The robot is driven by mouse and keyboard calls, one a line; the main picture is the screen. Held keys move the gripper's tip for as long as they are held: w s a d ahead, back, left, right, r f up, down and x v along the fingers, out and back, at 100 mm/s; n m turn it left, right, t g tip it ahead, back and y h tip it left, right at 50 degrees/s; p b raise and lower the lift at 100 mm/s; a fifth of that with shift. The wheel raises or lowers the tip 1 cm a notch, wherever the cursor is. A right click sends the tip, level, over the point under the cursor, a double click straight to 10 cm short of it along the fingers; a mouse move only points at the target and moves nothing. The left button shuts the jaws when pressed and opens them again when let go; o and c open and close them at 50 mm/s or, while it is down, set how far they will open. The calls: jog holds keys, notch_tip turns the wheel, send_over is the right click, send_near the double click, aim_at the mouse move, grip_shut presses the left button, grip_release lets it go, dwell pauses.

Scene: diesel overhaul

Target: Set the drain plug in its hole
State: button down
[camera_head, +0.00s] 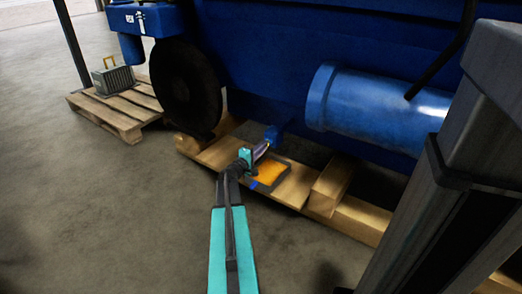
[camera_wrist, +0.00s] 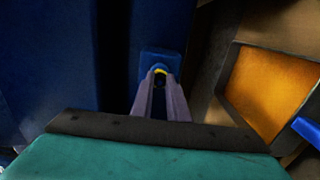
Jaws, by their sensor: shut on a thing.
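My gripper (camera_head: 263,149) reaches low towards the blue engine's side, in front of a small blue block (camera_head: 273,134) that juts out. In the wrist view my gripper (camera_wrist: 159,82) has its two grey-purple fingers close together, shut on a small part taken as the drain plug, mostly hidden between the fingertips. The blue block (camera_wrist: 154,55) is straight beyond the fingertips. A yellow arc (camera_wrist: 160,71) shows at the tips against the block; I cannot tell whether it belongs to the plug or the hole. The hole itself is hidden, and whether the plug touches it is unclear.
An orange-bottomed tray (camera_head: 268,173) lies on the wooden pallet (camera_head: 293,187) right of my gripper, with a blue item at its edge. A large blue cylinder (camera_head: 375,108) and a black wheel (camera_head: 185,86) flank the spot. The floor in front is clear.

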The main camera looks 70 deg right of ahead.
jog(key=shift+s+d+b, duration=0.15)
jog(key=shift+d+b, duration=0.25)
jog(key=shift+d, duration=0.1)
dwell(1.2)
jog(key=c, duration=1.6)
grip_release()
jog(key=shift+c, duration=0.2)
jog(key=shift+a, duration=0.1)
jog(key=p+v, duration=0.3)
jog(key=v, duration=1)
jog(key=shift+a, duration=0.3)
